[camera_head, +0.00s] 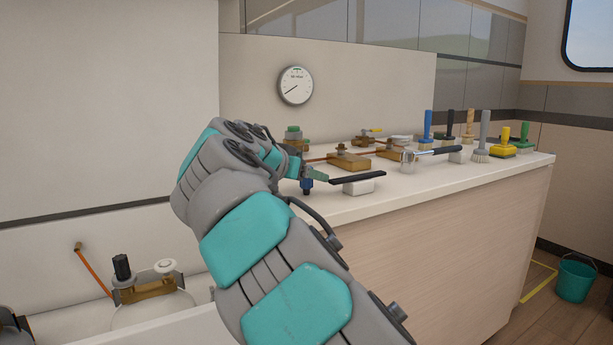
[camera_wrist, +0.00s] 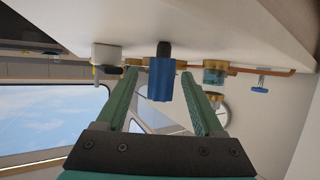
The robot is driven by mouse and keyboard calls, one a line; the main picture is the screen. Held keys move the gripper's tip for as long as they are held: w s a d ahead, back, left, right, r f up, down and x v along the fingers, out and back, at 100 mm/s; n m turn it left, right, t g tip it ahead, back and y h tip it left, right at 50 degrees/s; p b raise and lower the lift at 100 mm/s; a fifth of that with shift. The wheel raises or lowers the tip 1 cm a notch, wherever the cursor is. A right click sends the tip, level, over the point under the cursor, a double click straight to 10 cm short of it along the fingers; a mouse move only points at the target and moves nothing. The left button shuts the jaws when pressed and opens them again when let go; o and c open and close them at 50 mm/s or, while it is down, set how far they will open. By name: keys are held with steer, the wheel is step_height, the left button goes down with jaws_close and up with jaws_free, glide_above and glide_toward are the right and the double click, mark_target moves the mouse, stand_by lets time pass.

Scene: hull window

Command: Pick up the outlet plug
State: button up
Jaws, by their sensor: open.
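A blue ribbed piece with a dark end, which looks like the outlet plug (camera_wrist: 161,82), shows in the wrist view between my fingers. In the head view the outlet plug (camera_head: 307,184) is small and blue, near the counter's front edge at the left. My gripper (camera_wrist: 158,76) is open, with one green finger on each side of the plug and a gap visible to both. In the head view my gripper (camera_head: 308,171) is partly hidden by my own arm.
On the counter (camera_head: 430,182) stand brass valve fittings (camera_head: 348,158), a black-handled tool on a white block (camera_head: 358,184), a metal cup (camera_head: 408,158) and several brushes (camera_head: 482,140). A gauge (camera_head: 295,85) hangs on the wall behind. A teal bucket (camera_head: 575,278) stands on the floor.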

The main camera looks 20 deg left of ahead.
steer(key=x, duration=0.2)
steer(key=shift+w+f, duration=0.15)
steer(key=shift+w, duration=0.25)
jaws_close()
